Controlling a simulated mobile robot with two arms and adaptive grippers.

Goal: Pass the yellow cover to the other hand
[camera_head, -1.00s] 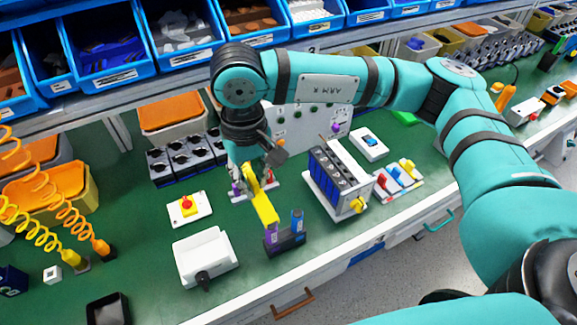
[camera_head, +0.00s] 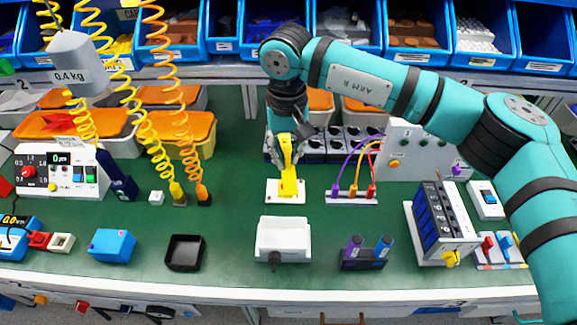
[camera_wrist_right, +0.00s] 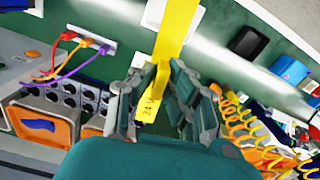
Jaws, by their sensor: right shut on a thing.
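The yellow cover (camera_head: 288,182) is a long yellow piece held in my right gripper (camera_head: 287,146). It hangs down in front of a white base plate (camera_head: 274,197) on the green bench; I cannot tell whether it touches the plate. The right wrist view shows the cover (camera_wrist_right: 176,28) with a "24V" mark between the two fingers of my right gripper (camera_wrist_right: 168,84), which is shut on it. The red button seen earlier on the plate is hidden now. My left gripper is in neither view.
A white box (camera_head: 283,238) stands in front of the plate, with a black tray (camera_head: 184,252) to its left. Right are a battery holder (camera_head: 363,260) and a strip with coloured cables (camera_head: 352,198). A grey weight (camera_head: 77,62) and coiled hoses (camera_head: 170,95) hang left.

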